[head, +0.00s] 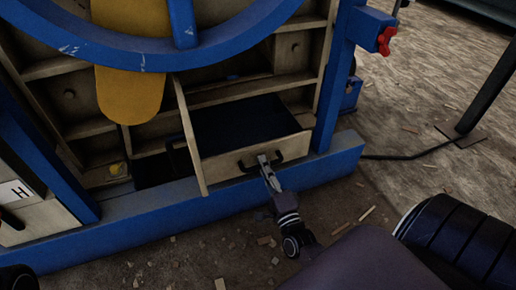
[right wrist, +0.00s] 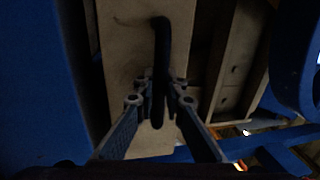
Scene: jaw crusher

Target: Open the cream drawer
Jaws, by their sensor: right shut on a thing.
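The cream drawer (head: 222,168) sits low in the blue-framed machine. It stands pulled out, with its dark inside showing behind the front panel. Its black handle (head: 246,168) is on the front panel. My right gripper (head: 265,160) is at this handle, reaching from the front. In the right wrist view, the fingers of my right gripper (right wrist: 161,90) are shut on the black handle (right wrist: 161,45), against the cream front panel (right wrist: 122,50). My left gripper is not in view.
A thin cream board (head: 189,135) leans upright by the drawer's left side. A blue base beam (head: 150,220) runs below the drawer. A blue wheel (head: 185,24) and a yellow part (head: 130,85) hang in front of the compartments. Small chips litter the floor (head: 390,190).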

